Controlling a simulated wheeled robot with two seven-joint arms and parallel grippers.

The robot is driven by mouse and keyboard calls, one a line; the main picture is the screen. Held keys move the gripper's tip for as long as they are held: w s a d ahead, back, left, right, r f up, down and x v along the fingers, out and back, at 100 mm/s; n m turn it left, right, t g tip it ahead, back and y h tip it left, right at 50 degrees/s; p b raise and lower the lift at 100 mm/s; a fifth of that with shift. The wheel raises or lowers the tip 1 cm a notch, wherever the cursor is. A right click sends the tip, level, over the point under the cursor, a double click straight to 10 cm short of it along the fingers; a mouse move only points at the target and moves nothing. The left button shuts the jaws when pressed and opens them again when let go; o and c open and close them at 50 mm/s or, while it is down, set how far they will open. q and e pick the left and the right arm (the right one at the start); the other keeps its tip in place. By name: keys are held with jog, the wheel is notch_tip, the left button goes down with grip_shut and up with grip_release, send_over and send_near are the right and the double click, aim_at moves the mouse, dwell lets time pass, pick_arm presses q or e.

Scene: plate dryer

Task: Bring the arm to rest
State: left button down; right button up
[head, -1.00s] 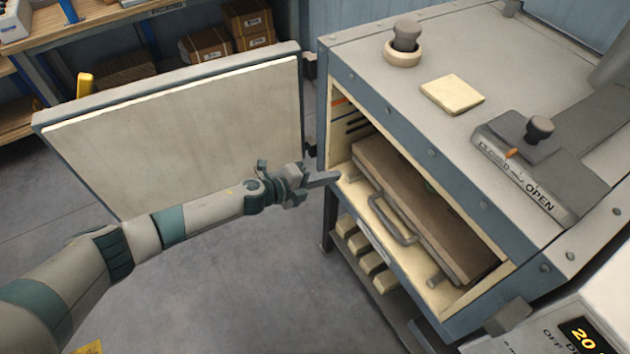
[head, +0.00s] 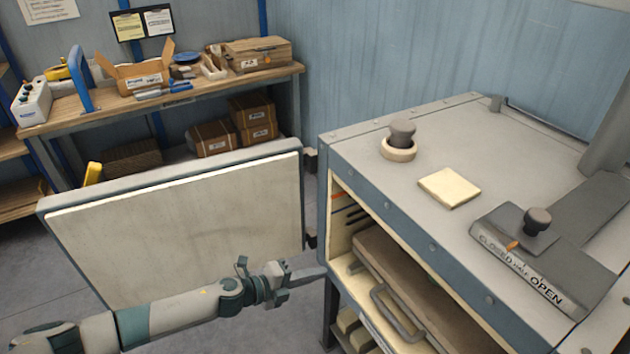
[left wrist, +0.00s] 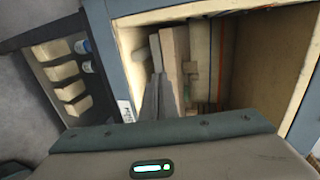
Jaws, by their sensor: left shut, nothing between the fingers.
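My left gripper (head: 312,273) is shut and empty, its fingers pointing right beside the front left edge of the dryer (head: 345,150). In the left wrist view its closed fingers (left wrist: 160,102) point toward the dryer's open chamber. The dryer door (head: 180,230) stands swung open to the left, behind my left forearm. Inside the chamber a brown slab with a grey handle (head: 398,315) lies on the tray; its front is cut off by the picture's lower edge. My right gripper is not in view.
On the dryer top are a knobbed vent (head: 400,140), a cream pad (head: 449,187) and a slider with a black knob (head: 537,221). A workbench (head: 200,90) with boxes and tools stands at the back left. Grey floor (head: 40,290) is clear to the left of the door.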

pick_arm(q)
jog(key=a+f+n+t+y, duration=0.25)
jog(key=a+f+n, duration=0.2)
jog(key=f, duration=0.35)
jog(key=a+f+n+t+y, duration=0.1)
jog(key=a+f+n+y, duration=0.25)
jog(key=f+n, duration=0.4)
jog(key=s+a+f+n+g+y+b, duration=0.1)
jog(key=s+a+f+n+y, duration=0.15)
jog(key=s+a+f, duration=0.45)
jog(key=s+a+f+n+g+y, duration=0.1)
jog(key=s+a+f+n, duration=0.2)
jog(key=f, duration=0.7)
jog(key=s+a+f+n+g+y, duration=0.1)
jog(key=s+f, duration=0.5)
jog(key=s, duration=0.9)
jog(key=s+a+f+n+g+y, duration=0.1)
jog(key=s+a+f+n+g, duration=0.3)
jog(key=s, duration=1.2)
jog(key=s+a+f+n+g+y, duration=0.1)
jog(key=s+f+n, duration=0.4)
jog(key=s, duration=1.1)
notch_tip(320, 180, down, 4)
jog(key=shift+a+r+g+b, duration=0.15)
jog(key=shift+a+g+b, duration=0.2)
jog(key=shift+a+g, duration=0.55)
